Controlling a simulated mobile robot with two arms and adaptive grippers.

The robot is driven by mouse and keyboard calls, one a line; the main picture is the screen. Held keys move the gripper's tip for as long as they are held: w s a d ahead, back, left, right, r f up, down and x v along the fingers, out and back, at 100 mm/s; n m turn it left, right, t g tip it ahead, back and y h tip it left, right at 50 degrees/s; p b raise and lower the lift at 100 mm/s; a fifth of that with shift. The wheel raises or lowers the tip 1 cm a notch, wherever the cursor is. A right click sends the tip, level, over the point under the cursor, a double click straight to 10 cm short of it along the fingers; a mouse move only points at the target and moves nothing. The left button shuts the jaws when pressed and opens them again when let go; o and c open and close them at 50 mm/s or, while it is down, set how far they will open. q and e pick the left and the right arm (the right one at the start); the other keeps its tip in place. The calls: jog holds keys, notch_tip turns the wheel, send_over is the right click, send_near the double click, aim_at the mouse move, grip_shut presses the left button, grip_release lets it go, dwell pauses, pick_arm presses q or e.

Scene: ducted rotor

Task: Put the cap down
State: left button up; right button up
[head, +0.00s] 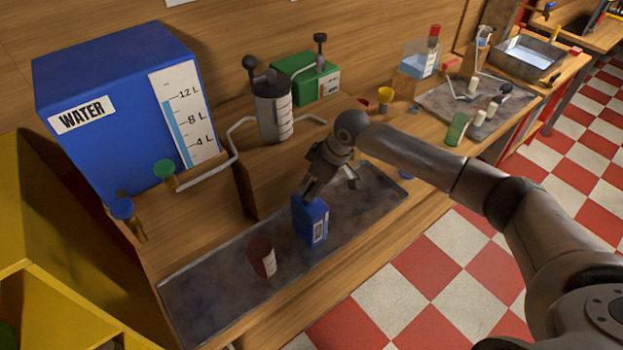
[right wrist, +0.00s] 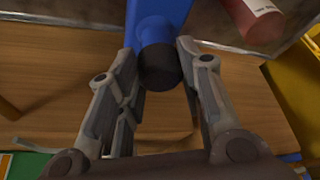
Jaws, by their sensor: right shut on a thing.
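My right gripper (head: 314,187) is right above a blue container (head: 311,222) with a label, which stands upright on the dark tray (head: 215,290). In the right wrist view its two fingers (right wrist: 158,50) are shut on a round black cap (right wrist: 158,66). The cap lies in line with the top of the blue container (right wrist: 160,16). I cannot tell whether the cap still sits on its neck or is just off it. My left gripper is in neither view.
Behind are a blue water tank (head: 115,95), a grey cylinder (head: 272,112) and a green box (head: 305,80). Bare tray lies right of the container. A small blue piece (head: 405,175) lies farther right.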

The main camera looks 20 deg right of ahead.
jog(key=shift+f, duration=0.1)
jog(key=shift+f, duration=0.15)
jog(key=o, duration=0.7)
